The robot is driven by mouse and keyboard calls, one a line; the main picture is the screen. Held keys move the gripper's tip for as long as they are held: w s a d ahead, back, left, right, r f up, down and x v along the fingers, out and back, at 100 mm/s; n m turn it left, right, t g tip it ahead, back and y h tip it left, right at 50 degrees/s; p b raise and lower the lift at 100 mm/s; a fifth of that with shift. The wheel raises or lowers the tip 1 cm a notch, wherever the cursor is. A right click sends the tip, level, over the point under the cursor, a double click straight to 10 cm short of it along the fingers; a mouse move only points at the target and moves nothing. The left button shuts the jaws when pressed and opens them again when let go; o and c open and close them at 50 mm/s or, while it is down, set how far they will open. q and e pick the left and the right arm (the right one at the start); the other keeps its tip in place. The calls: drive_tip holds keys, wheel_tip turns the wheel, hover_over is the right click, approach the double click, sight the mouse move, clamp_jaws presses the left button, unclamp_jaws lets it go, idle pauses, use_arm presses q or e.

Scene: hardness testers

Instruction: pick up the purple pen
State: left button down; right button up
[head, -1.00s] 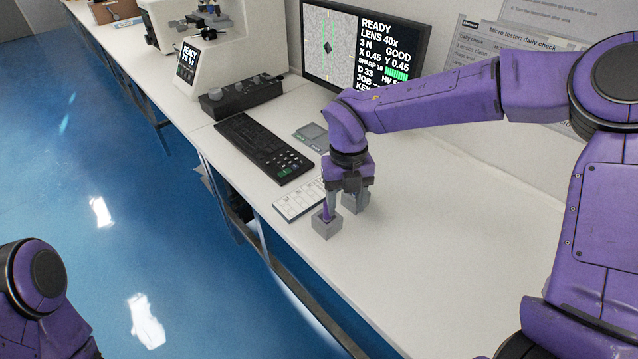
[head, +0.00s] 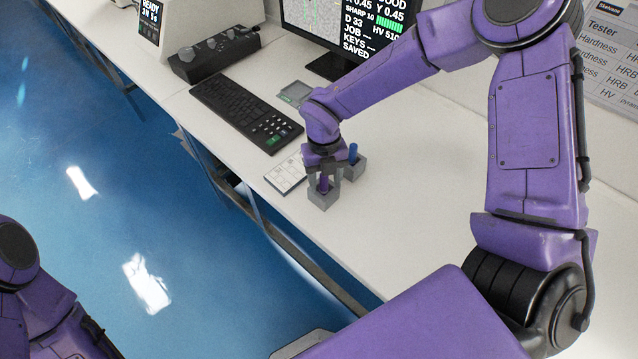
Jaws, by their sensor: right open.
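The purple pen (head: 324,184) stands upright in a small grey block (head: 323,200) near the front edge of the white bench. My right gripper (head: 325,181) is open and points down over this block, with its fingers on either side of the pen. The fingers hide part of the pen, and I cannot tell whether they touch it. A blue pen (head: 353,153) stands in a second grey block (head: 356,168) just behind and to the right. My left gripper is out of view; only part of the left arm shows at the lower left.
A white card (head: 287,174) lies left of the blocks. The bench (head: 420,150) is clear to the right of the blocks.

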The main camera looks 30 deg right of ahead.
drive_tip(key=shift+s+a+f, duration=0.2)
drive_tip(key=shift+d, duration=0.2)
drive_tip(key=c, duration=0.9)
drive_tip(key=shift+a, duration=0.1)
clamp_jaws()
drive_tip(key=shift+r, duration=0.1)
